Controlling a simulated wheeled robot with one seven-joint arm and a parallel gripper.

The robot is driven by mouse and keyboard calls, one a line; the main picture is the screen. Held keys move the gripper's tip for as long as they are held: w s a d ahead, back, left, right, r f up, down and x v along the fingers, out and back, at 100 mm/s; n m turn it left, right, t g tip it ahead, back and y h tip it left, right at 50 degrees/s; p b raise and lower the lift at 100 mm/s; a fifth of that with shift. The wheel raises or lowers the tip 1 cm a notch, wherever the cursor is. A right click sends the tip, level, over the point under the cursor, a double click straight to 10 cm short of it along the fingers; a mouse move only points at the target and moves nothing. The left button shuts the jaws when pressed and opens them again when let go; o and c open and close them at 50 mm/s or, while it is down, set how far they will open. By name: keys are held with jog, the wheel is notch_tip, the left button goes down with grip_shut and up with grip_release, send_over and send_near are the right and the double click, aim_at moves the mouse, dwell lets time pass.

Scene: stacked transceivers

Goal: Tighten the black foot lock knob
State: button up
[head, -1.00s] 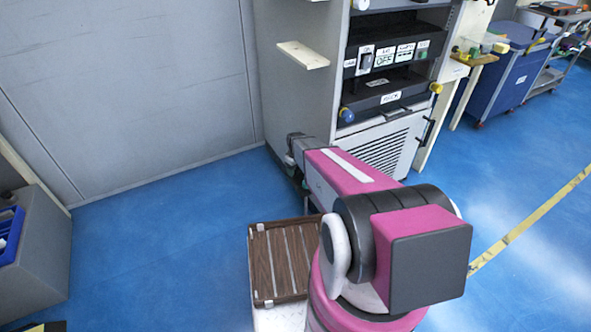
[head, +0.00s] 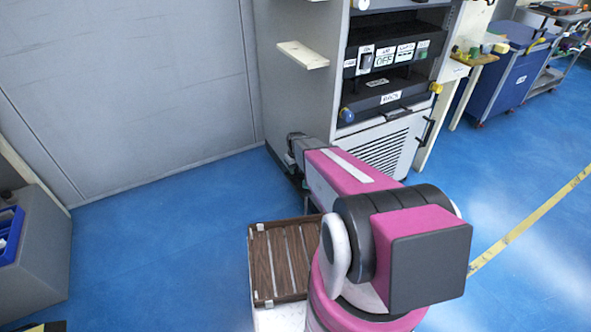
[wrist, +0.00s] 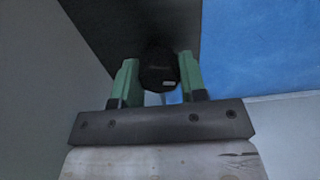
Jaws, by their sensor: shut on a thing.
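The black foot lock knob (wrist: 159,68) sits between the two green fingers of my gripper (wrist: 160,82) in the wrist view. It is dark and rounded, with a small pale mark on its face. The fingers are shut on its sides. In the head view my pink arm reaches to the lower left corner of the grey rack cabinet (head: 298,100). My fingers and the knob are hidden there behind the arm.
The cabinet holds black units with labels, a blue knob (head: 346,115) and a yellow knob (head: 436,88). A pale shelf board (head: 303,54) juts from its left side above my arm. A wall stands at the left. Blue floor (head: 160,240) is clear between.

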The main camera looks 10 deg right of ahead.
aim_at(296, 168)
jog(key=m, duration=1.1)
jog(key=shift+d+r+m, duration=0.1)
jog(key=shift+m, duration=1.8)
jog(key=o, duration=0.9)
jog(key=shift+o, duration=0.2)
jog(key=shift+r, duration=0.1)
notch_tip(296, 168, up, 11)
jog(key=shift+f, duration=0.2)
